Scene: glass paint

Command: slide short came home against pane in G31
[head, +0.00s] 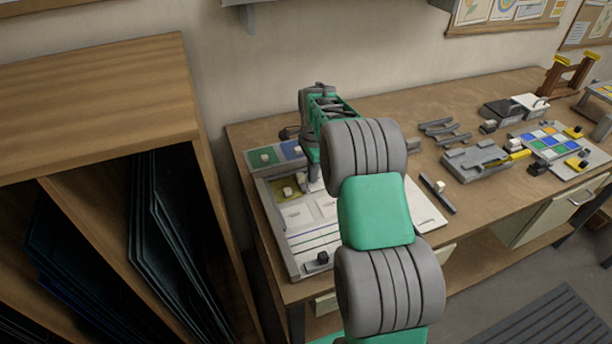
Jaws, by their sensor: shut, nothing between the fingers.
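The work board (295,262) lies on the left end of the bench, partly hidden by my arm. Green (262,157), blue (291,149) and yellow (286,190) panes lie at its upper left, with small pale knobs on them. Pale outlined cells fill its middle, but I cannot read any label, so I cannot tell which is G31. I cannot single out the short came on the board. My gripper (314,186) points down over the board, right of the yellow pane. It is shut and empty, and its fingertips are small and partly hidden.
A dark bar with a pale knob (438,194) lies right of the board. Several loose grey strips (438,126) lie behind it. A grey fixture (477,160) and a tray of coloured tiles (562,150) stand farther right. A wooden rack (95,95) stands close on the left.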

